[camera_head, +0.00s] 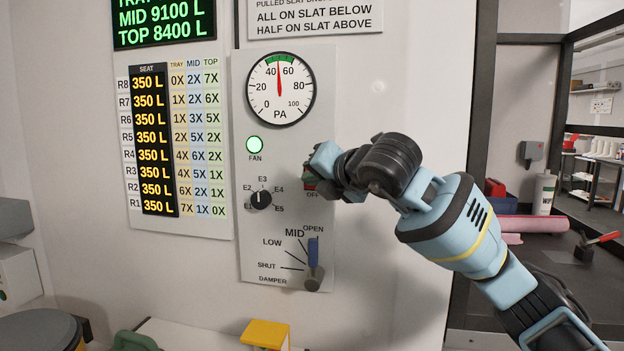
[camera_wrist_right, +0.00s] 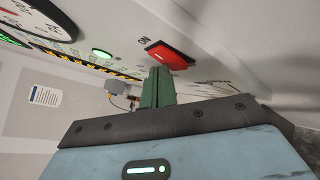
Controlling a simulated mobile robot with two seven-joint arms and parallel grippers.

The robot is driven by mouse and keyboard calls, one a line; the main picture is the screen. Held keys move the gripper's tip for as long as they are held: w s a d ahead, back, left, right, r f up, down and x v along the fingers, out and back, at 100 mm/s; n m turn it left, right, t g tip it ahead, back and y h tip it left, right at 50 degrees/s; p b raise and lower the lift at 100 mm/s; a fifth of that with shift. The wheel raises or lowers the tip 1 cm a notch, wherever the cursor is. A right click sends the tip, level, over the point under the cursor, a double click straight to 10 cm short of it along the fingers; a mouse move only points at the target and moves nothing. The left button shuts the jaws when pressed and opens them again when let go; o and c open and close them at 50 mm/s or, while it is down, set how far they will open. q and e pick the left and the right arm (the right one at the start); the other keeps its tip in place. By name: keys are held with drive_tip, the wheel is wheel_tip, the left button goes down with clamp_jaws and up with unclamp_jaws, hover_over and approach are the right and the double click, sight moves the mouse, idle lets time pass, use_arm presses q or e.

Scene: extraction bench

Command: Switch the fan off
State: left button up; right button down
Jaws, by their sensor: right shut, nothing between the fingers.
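The fan switch is on the grey control panel (camera_head: 320,232), mostly hidden by my right gripper (camera_head: 312,172) in the head view. Its red part shows just above the "OFF" label. In the right wrist view the red fan switch (camera_wrist_right: 171,55) is ahead of the fingertips, with "ON" lettering beside its far end. My right gripper's green fingers (camera_wrist_right: 157,86) are shut and empty, with their tips close to the switch; I cannot tell whether they touch it. The round fan lamp (camera_head: 255,145) glows green, and it also shows in the wrist view (camera_wrist_right: 102,53). My left gripper is not in view.
Near the switch are a pressure gauge (camera_head: 280,90) reading about 50, a black selector knob (camera_head: 261,200) and a damper lever (camera_head: 314,272) beside the OPEN mark. A seat display (camera_head: 154,140) hangs to the left. A yellow block (camera_head: 265,333) is below.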

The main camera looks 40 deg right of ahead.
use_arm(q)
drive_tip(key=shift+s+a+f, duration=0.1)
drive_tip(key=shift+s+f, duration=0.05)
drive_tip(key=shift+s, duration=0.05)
use_arm(e)
drive_tip(key=shift+d+r, duration=0.3)
drive_tip(key=shift+d, duration=0.2)
idle(0.8)
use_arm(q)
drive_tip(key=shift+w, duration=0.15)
use_arm(e)
drive_tip(key=shift+a+f, duration=0.15)
drive_tip(key=shift+a, duration=0.1)
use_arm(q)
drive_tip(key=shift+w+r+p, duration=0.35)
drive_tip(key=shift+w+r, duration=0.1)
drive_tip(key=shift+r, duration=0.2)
use_arm(e)
drive_tip(key=s+a, duration=0.1)
drive_tip(key=a, duration=0.1)
drive_tip(key=s+a, duration=0.2)
drive_tip(key=shift+a, duration=0.1)
idle(0.5)
